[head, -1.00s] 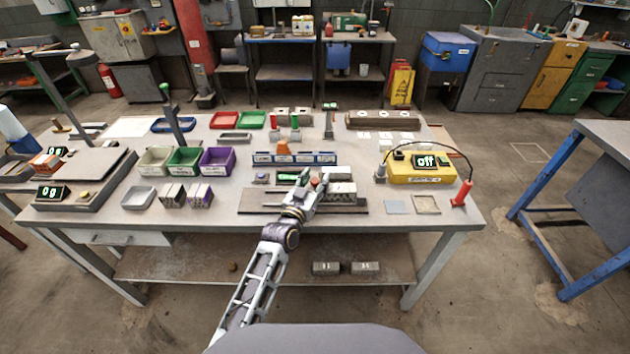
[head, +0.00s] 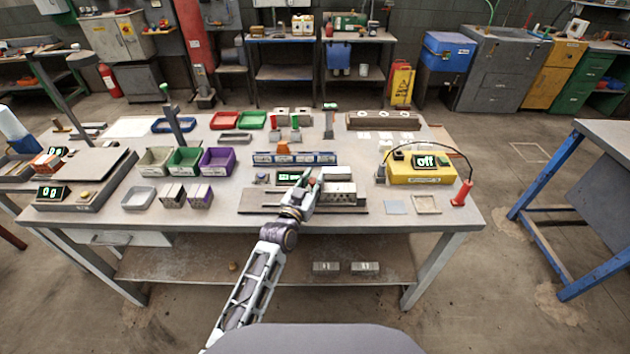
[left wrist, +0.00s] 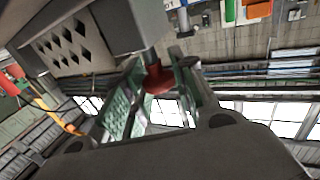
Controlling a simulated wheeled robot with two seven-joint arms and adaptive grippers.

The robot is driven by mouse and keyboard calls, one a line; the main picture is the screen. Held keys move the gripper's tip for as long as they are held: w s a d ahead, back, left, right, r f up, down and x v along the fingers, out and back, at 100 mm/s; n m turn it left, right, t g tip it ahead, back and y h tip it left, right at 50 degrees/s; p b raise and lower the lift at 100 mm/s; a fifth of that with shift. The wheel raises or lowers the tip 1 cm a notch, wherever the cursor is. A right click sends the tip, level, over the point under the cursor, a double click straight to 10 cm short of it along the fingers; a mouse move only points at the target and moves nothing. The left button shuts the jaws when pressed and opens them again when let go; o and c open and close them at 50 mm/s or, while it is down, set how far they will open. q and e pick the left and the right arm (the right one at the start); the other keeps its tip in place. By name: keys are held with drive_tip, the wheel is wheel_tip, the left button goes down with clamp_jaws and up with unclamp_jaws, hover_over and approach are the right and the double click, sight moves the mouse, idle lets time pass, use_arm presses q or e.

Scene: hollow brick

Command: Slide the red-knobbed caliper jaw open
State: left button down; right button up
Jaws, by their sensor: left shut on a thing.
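The caliper's dark rail (head: 262,208) lies along the front of the table. A grey hollow brick (head: 340,188) is on its right part; its diamond-shaped holes show in the left wrist view (left wrist: 72,42). My left gripper (head: 311,180) is at the left end of the brick, over the rail. In the left wrist view the red knob (left wrist: 158,80) hangs on a grey stem between the two green-padded fingers, which are shut on it. The jaw body under the knob is mostly hidden by my gripper. My right gripper is not in view.
A small green-lit display (head: 290,176) stands behind the rail. A blue rack (head: 295,158) is behind it. A yellow box marked "off" (head: 415,172) with a cable is to the right. The rail's left part is clear.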

use_arm(q)
drive_tip(key=shift+a, duration=1.1)
drive_tip(key=shift+a+p, duration=0.6)
drive_tip(key=shift+a, duration=1.25)
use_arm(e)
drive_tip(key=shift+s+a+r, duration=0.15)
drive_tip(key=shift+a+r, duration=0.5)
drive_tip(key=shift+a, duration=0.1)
use_arm(q)
drive_tip(key=c, duration=1.2)
unclamp_jaws()
drive_tip(key=shift+s, duration=0.15)
